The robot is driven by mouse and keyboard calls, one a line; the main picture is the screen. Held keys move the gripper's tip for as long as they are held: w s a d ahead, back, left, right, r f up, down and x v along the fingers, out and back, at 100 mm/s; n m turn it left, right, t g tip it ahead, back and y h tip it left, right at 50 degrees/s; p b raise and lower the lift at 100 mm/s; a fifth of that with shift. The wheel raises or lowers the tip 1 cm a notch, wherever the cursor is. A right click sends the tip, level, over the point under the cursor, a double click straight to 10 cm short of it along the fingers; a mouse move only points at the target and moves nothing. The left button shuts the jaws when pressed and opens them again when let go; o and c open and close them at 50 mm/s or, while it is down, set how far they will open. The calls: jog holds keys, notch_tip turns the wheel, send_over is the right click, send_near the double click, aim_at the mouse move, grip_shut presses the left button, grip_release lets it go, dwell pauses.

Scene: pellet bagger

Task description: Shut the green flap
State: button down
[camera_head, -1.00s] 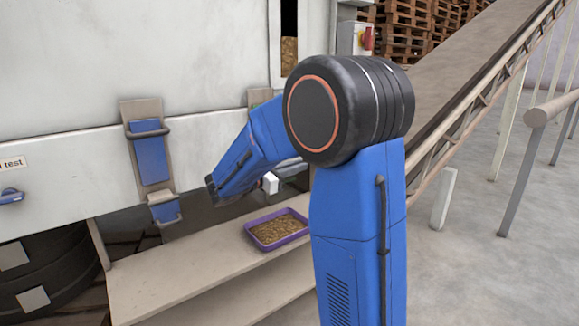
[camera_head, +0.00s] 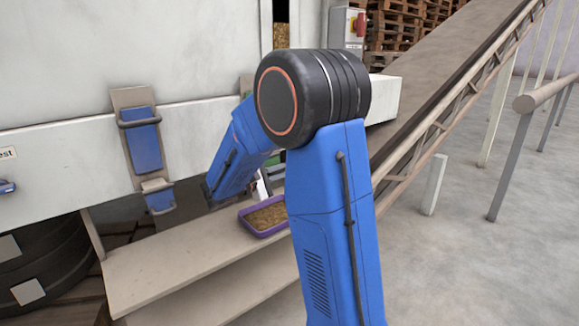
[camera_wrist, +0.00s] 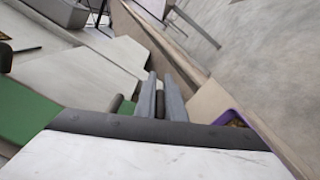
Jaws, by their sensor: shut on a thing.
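The green flap shows in the wrist view as a green panel (camera_wrist: 25,110) at the left edge, with a smaller green piece (camera_wrist: 126,108) beside the fingers. My gripper (camera_wrist: 160,88) has its two grey fingers close together around a dark bar (camera_wrist: 160,104), which looks like the flap's handle. In the head view my forearm hides nearly all of the green flap and my fingertips. How far the flap stands open cannot be told.
A purple tray (camera_head: 250,229) of pellets stands on the beige shelf (camera_head: 140,275), close below my gripper. A blue flap unit (camera_head: 144,148) with dark handles is on the machine to the left. A conveyor (camera_head: 440,100) rises at right. Open floor lies at lower right.

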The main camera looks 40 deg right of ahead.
jog(key=shift+w+f+m, duration=0.3)
jog(key=shift+f+m, duration=0.05)
jog(key=shift+m, duration=0.5)
jog(key=shift+w+f+m, duration=0.3)
jog(key=shift+f+m, duration=0.05)
jog(key=shift+m, duration=0.5)
jog(key=c, duration=1.8)
grip_release()
jog(key=shift+w, duration=0.1)
jog(key=shift+c, duration=0.2)
jog(key=shift+r, duration=0.1)
